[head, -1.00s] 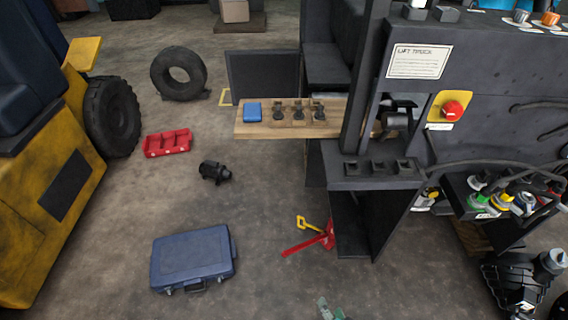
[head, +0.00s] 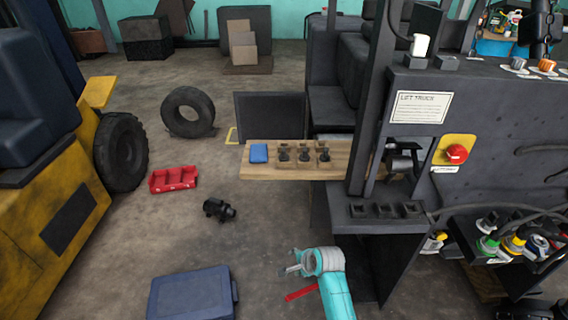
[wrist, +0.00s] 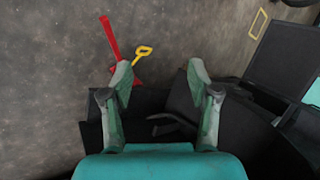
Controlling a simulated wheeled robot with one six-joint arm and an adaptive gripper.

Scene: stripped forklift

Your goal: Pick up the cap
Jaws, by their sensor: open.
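My gripper (head: 290,269) is low in front of the black forklift body in the head view. In the wrist view its two fingers stand wide apart with nothing between them (wrist: 160,78). An orange-topped cap-like piece (head: 546,65) and a grey one (head: 517,63) stand on the forklift's top ledge at the far right. Both are far from my gripper. I cannot tell which piece is the cap. Neither shows in the wrist view.
A wooden board (head: 262,171) holds a blue box (head: 259,153) and several dark parts. A red tray (head: 174,179), a dark fitting (head: 219,210) and a blue case (head: 191,296) lie on the floor. A red emergency button (head: 457,154) sits on the forklift's side.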

